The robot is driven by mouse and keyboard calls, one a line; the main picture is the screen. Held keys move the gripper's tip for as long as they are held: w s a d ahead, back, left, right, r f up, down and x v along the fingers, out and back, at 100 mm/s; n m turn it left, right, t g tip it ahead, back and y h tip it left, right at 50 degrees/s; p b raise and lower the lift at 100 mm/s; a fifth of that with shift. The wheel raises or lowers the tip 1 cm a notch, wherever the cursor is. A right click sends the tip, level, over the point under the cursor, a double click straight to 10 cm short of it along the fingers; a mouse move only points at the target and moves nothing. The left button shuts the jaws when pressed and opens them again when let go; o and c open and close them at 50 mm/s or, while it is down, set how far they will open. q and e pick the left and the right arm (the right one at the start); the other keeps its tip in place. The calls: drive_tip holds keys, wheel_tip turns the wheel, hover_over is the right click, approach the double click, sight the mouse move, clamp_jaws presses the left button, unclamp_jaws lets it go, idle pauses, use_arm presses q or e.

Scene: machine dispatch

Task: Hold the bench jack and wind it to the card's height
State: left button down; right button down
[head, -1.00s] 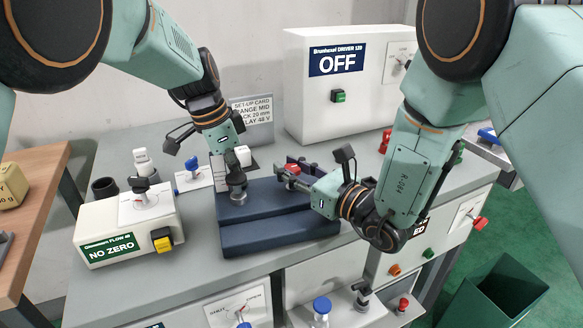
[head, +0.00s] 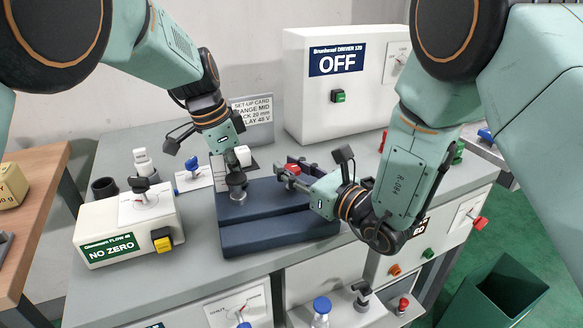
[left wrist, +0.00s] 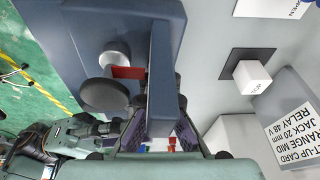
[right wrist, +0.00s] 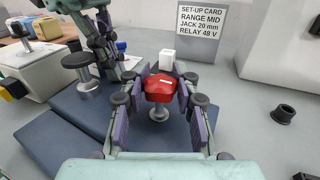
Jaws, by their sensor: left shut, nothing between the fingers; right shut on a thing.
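The bench jack has a dark blue stepped body (head: 275,238) on the grey bench, with a black disc (head: 236,179) on a metal post at its left. A red knob (right wrist: 160,88) on a metal stem stands at its right. My right gripper (head: 292,170) is shut on this red knob. My left gripper (head: 236,165) is close to the black disc and reads as shut and empty; in the left wrist view a blue bar (left wrist: 162,75) of the jack covers part of its fingers. The set-up card (right wrist: 205,20) reads "RANGE MID, JACK 20 mm, RELAY 48 V".
A white cube (left wrist: 252,77) on a dark square is close behind the jack. A driver box (head: 335,100) reading OFF stands at the back right. A box (head: 128,228) reading NO ZERO is at the left. A green bin (head: 500,290) is on the floor at right.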

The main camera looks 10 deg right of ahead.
idle(0.8)
drive_tip(key=c, duration=1)
unclamp_jaws()
drive_tip(key=shift+s, duration=0.1)
drive_tip(key=v, duration=1.2)
